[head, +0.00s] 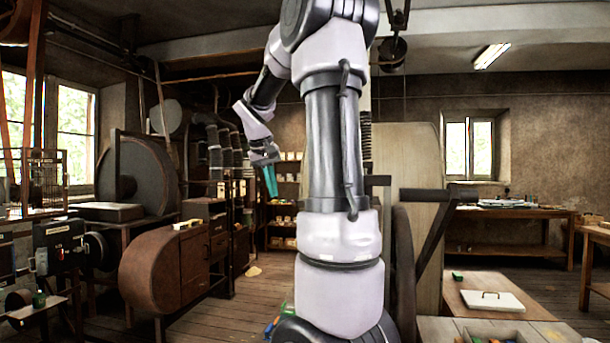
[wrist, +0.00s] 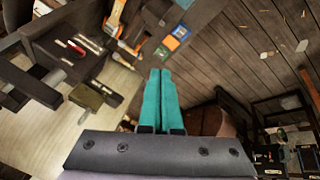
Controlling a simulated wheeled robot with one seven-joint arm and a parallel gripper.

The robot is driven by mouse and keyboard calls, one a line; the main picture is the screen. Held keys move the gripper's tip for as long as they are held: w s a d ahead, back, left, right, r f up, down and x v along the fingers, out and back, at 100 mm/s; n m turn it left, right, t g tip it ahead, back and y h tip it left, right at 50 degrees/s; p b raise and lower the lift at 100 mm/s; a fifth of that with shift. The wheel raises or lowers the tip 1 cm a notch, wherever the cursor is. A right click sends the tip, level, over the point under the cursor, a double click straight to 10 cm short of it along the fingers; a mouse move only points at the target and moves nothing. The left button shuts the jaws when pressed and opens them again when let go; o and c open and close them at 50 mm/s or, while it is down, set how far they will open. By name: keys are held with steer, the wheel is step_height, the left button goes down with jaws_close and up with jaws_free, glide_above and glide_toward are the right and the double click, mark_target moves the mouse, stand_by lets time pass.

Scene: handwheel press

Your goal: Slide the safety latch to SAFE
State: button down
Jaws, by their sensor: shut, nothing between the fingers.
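My gripper (head: 270,181) hangs in the air left of my arm's upright links in the head view, its teal fingers pointing down. In the wrist view the two fingers of my gripper (wrist: 161,75) lie side by side, shut with nothing between them. They touch nothing that I can see. I cannot clearly pick out the safety latch or a SAFE mark in either view. My arm covers the middle of the head view. Dark bars and blocks (wrist: 88,96) over a pale board show at the left of the wrist view, but I cannot tell what they belong to.
A low wooden table with a white board (head: 491,301) stands at the lower right. A brown rounded machine (head: 150,274) stands at the left, with shelves (head: 284,190) behind. Coloured boxes (wrist: 174,38) lie beyond my fingers. Wooden floor (wrist: 255,50) is mostly open at upper right.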

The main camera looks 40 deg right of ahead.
steer(key=w+d+r+g+h, duration=0.1)
steer(key=w+d+r+h, duration=0.1)
steer(key=w, duration=0.4)
steer(key=w+d+r+g+h, duration=0.1)
steer(key=w+d+r+h, duration=0.1)
steer(key=w+d+h, duration=0.3)
steer(key=w+d+r+n+g+h, duration=0.1)
steer(key=w+d+h, duration=0.3)
steer(key=w, duration=0.5)
steer(key=shift+d+r+g+h, duration=0.25)
steer(key=shift+r+g+h, duration=0.15)
steer(key=shift+r+g, duration=0.1)
steer(key=shift+w, duration=0.1)
steer(key=s+d+f, duration=0.2)
steer(key=s+d, duration=0.1)
steer(key=d, duration=0.9)
steer(key=shift+s+d+f, duration=0.15)
steer(key=shift+s+d, duration=0.05)
steer(key=shift+s, duration=0.2)
